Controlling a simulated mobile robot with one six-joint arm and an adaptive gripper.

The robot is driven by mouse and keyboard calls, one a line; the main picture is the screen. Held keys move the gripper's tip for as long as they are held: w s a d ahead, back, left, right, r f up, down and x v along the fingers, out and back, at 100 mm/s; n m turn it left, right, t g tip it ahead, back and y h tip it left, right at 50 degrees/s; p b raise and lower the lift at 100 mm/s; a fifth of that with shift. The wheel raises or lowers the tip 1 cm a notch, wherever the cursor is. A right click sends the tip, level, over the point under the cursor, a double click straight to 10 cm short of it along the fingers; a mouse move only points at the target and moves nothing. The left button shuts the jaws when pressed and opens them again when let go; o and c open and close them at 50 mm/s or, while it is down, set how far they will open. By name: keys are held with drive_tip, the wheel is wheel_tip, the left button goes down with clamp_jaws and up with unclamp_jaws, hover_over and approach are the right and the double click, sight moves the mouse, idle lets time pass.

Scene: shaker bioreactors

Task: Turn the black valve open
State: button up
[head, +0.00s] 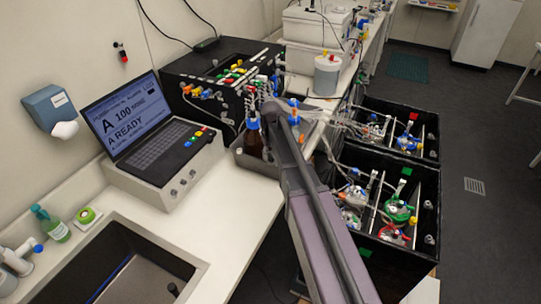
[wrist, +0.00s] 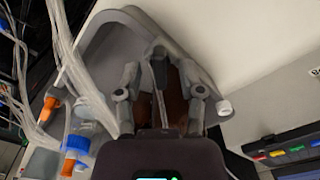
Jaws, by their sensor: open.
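I cannot pick out the black valve with certainty in either view. In the wrist view my gripper (wrist: 160,82) is open, its two grey fingers spread over a grey tray (wrist: 105,42). A narrow grey upright piece shows between the fingers, with a brown surface behind it; I cannot tell whether that piece is the valve or whether the fingers touch it. In the head view my gripper (head: 271,108) is small and partly hidden by my arm, among tubes above the tray. A brown bottle (head: 251,146) with a blue cap stands in the tray.
A laptop-like console (head: 150,135) sits left on the white counter, beside a sink (head: 135,262). A black box (head: 215,75) with coloured fittings stands behind. Black bins (head: 425,185) with tubed vessels are right. Clear tubes (wrist: 80,75) and a blue-ringed bottle (wrist: 80,143) lie close left of my gripper.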

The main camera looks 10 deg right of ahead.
clamp_jaws()
drive_tip(key=shift+n, duration=0.4)
drive_tip(key=n, duration=0.3)
drive_tip(key=shift+n, duration=2.4)
unclamp_jaws()
